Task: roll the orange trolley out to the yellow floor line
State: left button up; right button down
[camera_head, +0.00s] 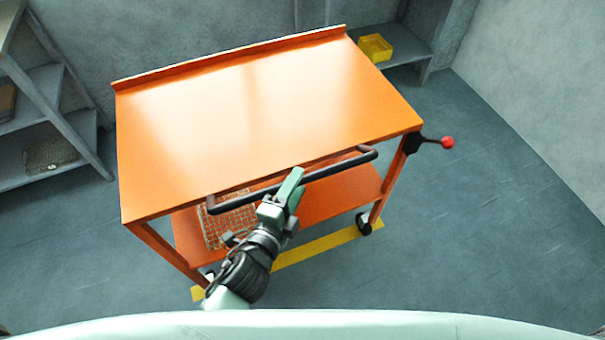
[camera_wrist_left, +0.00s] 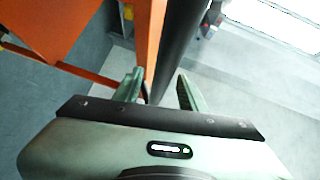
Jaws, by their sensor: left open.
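The orange trolley (camera_head: 265,105) stands on the grey floor with a bare flat top and a lower shelf. Its dark handle bar (camera_head: 335,168) runs along the near side. The yellow floor line (camera_head: 320,245) lies under the trolley's near edge, partly hidden by my left arm; a front caster (camera_head: 364,226) stands close to it. My left gripper (camera_head: 294,186) is open at the middle of the bar. In the left wrist view the bar (camera_wrist_left: 182,38) runs toward the gap between the open fingers (camera_wrist_left: 160,84); contact cannot be told. My right gripper is not in view.
A wire basket (camera_head: 230,218) sits on the trolley's lower shelf. A red-knobbed lever (camera_head: 447,142) sticks out at its right corner. Grey shelving (camera_head: 60,125) stands at left, and a yellow bin (camera_head: 375,47) sits on a shelf behind. Floor to the right is clear.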

pick_arm(q)
jog(key=v, duration=0.3)
dwell(0.5)
jog(key=shift+s, duration=0.1)
